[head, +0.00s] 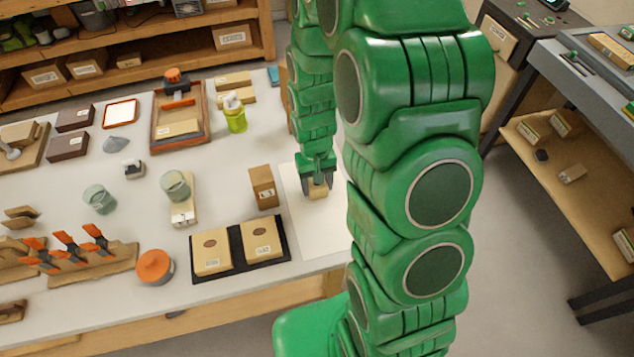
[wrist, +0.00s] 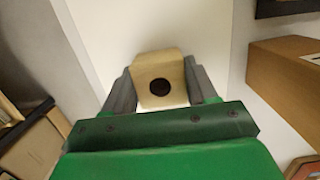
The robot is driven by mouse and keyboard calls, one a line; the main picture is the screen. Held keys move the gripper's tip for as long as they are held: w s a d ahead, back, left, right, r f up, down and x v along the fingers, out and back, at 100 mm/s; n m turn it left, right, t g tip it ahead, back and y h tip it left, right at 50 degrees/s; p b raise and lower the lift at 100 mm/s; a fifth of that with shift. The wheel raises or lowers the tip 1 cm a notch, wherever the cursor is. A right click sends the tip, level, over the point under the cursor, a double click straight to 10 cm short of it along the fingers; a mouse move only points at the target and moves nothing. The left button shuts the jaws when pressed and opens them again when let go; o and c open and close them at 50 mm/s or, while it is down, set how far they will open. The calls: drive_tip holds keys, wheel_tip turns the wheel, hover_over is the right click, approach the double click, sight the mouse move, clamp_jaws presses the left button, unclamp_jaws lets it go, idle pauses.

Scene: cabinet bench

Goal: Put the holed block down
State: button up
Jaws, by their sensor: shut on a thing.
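The holed block (wrist: 160,66) is a light wooden block with a dark round hole in the face toward the wrist camera. My gripper (wrist: 160,90) is shut on it, with a grey finger on either side. In the head view my gripper (head: 318,184) points down over a white sheet (head: 312,224) at the right end of the bench, and the block (head: 319,193) shows between its fingertips. I cannot tell whether the block's underside touches the sheet.
A brown upright block (head: 263,187) stands just left of the sheet. A black tray (head: 238,262) with two light blocks lies in front of it. A green bottle (head: 235,115) stands behind. The sheet around the block looks clear.

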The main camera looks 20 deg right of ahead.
drive_tip(key=o, duration=1.1)
drive_tip(key=shift+f, duration=0.1)
drive_tip(key=shift+c, duration=0.2)
wheel_tip(320, 180, up, 11)
drive_tip(key=w, duration=0.2)
drive_tip(key=s+r, duration=0.8)
drive_tip(key=s, duration=0.4)
drive_tip(key=s+r, duration=0.8)
drive_tip(key=s, duration=0.4)
drive_tip(key=shift+s+d+r, duration=0.25)
drive_tip(key=shift+d, duration=0.05)
drive_tip(key=shift+o, duration=0.7)
drive_tip(key=shift+s+r, duration=0.15)
drive_tip(key=shift+s, duration=0.55)
